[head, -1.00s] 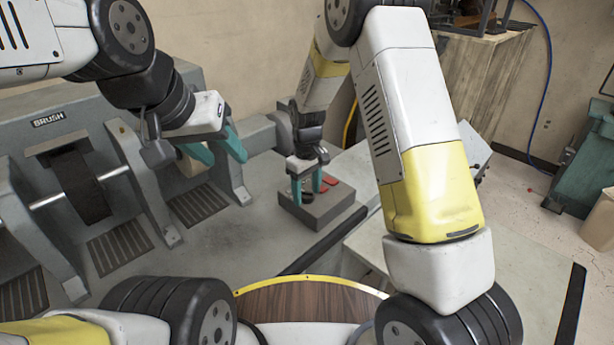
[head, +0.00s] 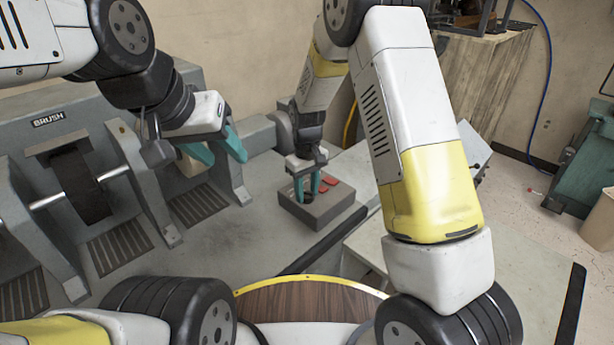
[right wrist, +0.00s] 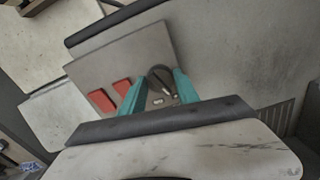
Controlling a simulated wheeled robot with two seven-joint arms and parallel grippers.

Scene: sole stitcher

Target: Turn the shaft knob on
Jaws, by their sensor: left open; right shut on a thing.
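The grey control box (head: 322,212) sits on the machine's bench in the middle of the head view. It carries a dark round shaft knob and two red switches (head: 328,181). My right gripper (head: 307,192) points down at the box with its teal fingers on either side of the knob, shut on it. In the right wrist view the dark knob (right wrist: 162,80) sits between the fingers (right wrist: 160,92), partly hidden, and the red switches (right wrist: 111,94) lie to the left. My left gripper (head: 222,152) is open and empty, in front of the machine's right end.
The grey machine with the BRUSH label (head: 48,119) and its dark brush roller (head: 80,188) stands at the left. Vent grilles mark the bench in front. A wooden cabinet (head: 480,95) and a green machine (head: 585,165) stand to the right. Bare bench lies left of the box.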

